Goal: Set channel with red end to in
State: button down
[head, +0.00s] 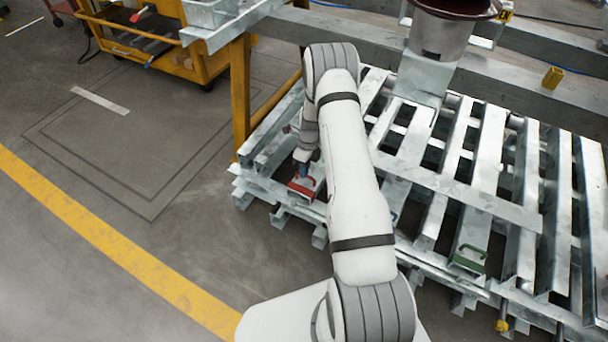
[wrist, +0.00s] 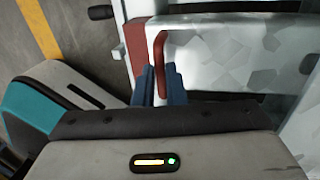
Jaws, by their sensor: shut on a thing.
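The channel with the red end (head: 302,188) lies at the left edge of the galvanised frame, near my arm. In the wrist view its red end band (wrist: 137,50) and red handle (wrist: 160,52) show, with the grey metal channel (wrist: 225,55) running to the right. My gripper (wrist: 159,84) has its blue fingers shut on the lower part of the red handle. In the head view my gripper (head: 308,166) is small and partly hidden by my arm, just above the red end. My arm hides much of this channel's length.
Other parallel channels (head: 470,140) fill the frame, one with a green handle (head: 468,258). A metal hopper (head: 437,40) stands over the frame. A yellow post (head: 241,95) stands close to the left of my arm. Floor at the left (head: 130,140) is clear, and a yellow cart (head: 160,40) stands behind.

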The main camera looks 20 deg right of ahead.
jog(key=shift+w+d+r, duration=0.15)
jog(key=shift+w+d, duration=0.15)
jog(key=shift+d, duration=0.2)
jog(key=c, duration=1.8)
grip_release()
jog(key=shift+o, duration=1.4)
jog(key=shift+a, duration=0.1)
jog(key=shift+o, duration=0.2)
jog(key=shift+s+a, duration=0.1)
jog(key=shift+a, duration=0.05)
jog(key=p+v, duration=0.2)
jog(key=v, duration=0.5)
jog(key=shift+r+p, duration=0.35)
jog(key=shift+r, duration=0.1)
